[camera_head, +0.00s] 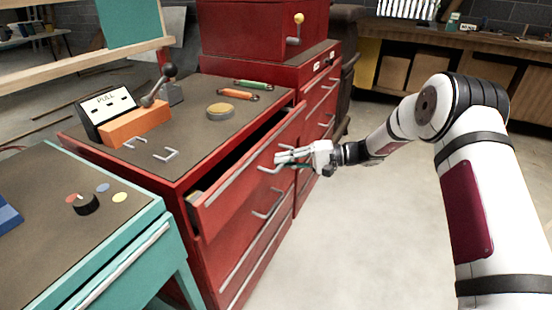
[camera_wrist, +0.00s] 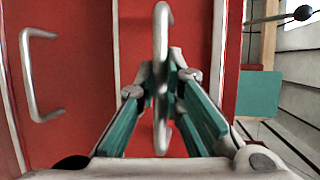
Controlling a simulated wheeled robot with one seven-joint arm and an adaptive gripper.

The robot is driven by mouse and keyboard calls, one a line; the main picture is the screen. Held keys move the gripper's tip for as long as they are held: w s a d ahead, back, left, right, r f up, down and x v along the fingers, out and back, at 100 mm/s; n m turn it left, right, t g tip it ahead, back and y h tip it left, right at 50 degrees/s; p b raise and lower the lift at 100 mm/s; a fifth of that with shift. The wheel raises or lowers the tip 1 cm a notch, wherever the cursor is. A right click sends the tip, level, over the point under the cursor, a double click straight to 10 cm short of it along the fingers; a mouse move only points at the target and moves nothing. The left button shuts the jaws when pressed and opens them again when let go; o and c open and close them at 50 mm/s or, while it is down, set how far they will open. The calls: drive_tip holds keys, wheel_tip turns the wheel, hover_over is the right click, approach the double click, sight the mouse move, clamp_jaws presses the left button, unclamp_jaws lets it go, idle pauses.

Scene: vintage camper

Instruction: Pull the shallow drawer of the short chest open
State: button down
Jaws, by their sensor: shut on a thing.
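The short chest (camera_head: 205,150) is red with a dark grey top and stands in the middle of the head view. Its shallow top drawer (camera_head: 238,180) is pulled part way out, with a dark gap showing behind its front. My gripper (camera_head: 284,160) is at the drawer front and shut on the drawer's metal handle (camera_head: 266,170). In the wrist view the handle (camera_wrist: 161,25) runs upright between my two green-sided fingers (camera_wrist: 160,95). The inside of the drawer is mostly in shadow.
A lower drawer handle (camera_head: 268,207) sits just below. A teal cabinet (camera_head: 150,215) stands at the front left, close to the chest. A taller red chest (camera_head: 310,75) stands behind. The floor (camera_head: 345,230) to the right is clear.

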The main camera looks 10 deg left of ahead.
drive_tip(key=s+d, duration=0.4)
drive_tip(key=d, duration=0.9)
drive_tip(key=s+d, duration=0.5)
drive_tip(key=d, duration=0.7)
drive_tip(key=shift+d+p, duration=0.35)
drive_tip(key=shift+d, duration=0.05)
drive_tip(key=shift+s, duration=0.1)
drive_tip(key=c, duration=1.7)
unclamp_jaws()
drive_tip(key=d, duration=0.4)
drive_tip(key=d+r, duration=0.1)
drive_tip(key=d, duration=0.3)
drive_tip(key=d+r, duration=0.1)
drive_tip(key=d, duration=0.2)
drive_tip(key=shift+w+d, duration=0.3)
drive_tip(key=shift+d, duration=0.1)
drive_tip(key=shift+r, duration=0.1)
